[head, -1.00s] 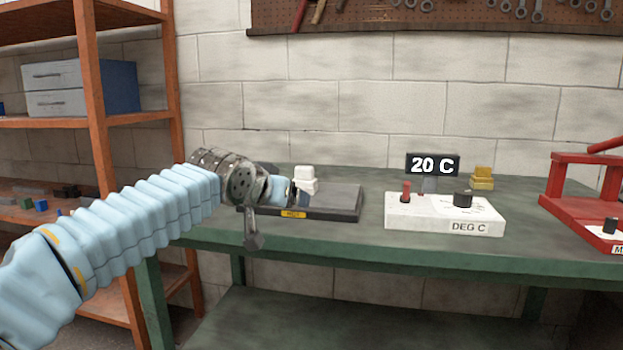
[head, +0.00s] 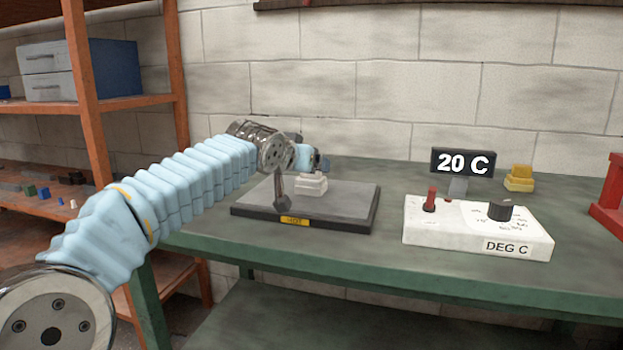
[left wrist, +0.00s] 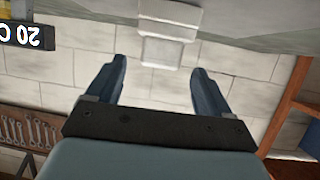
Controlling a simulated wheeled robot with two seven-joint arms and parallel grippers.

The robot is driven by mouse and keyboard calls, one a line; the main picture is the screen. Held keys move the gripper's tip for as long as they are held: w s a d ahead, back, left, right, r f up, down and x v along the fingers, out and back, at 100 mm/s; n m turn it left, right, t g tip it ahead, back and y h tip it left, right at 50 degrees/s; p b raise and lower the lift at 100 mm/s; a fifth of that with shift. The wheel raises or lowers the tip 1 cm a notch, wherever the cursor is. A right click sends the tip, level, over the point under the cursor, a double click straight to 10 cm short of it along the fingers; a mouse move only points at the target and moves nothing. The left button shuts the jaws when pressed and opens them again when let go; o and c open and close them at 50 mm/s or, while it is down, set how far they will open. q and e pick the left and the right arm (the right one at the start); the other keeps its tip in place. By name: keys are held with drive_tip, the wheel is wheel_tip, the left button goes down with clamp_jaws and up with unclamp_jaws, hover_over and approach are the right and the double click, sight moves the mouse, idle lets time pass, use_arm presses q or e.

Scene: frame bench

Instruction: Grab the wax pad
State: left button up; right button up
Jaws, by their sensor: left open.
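A white stepped block (head: 311,184), narrower on top, sits on the dark hot plate (head: 352,205). A yellow stepped block (head: 519,178) of similar look stands at the back right; the frames do not label either as the wax pad. My left gripper (head: 322,163) is just above the white block, partly hidden by its own wrist. In the left wrist view its fingers (left wrist: 161,66) are apart with nothing held. The white block (left wrist: 170,18) shows there upside down, ahead of and between the fingertips. My right gripper is not in view.
A white control box (head: 475,228) marked DEG C, with a red lever and black knob, stands right of the plate. Its display (head: 462,162) reads 20 C. A red frame (head: 610,195) is at the right edge. Orange shelves (head: 88,120) stand at left.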

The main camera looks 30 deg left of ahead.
use_arm(q)
drive_tip(key=p+x, duration=0.1)
drive_tip(key=x, duration=0.4)
drive_tip(key=shift+w, duration=0.2)
drive_tip(key=shift+w+a+f, duration=0.1)
drive_tip(key=shift+w+f, duration=0.05)
drive_tip(key=shift+w, duration=0.15)
drive_tip(key=shift+c, duration=0.5)
drive_tip(key=c, duration=1)
drive_tip(key=shift+o, duration=0.2)
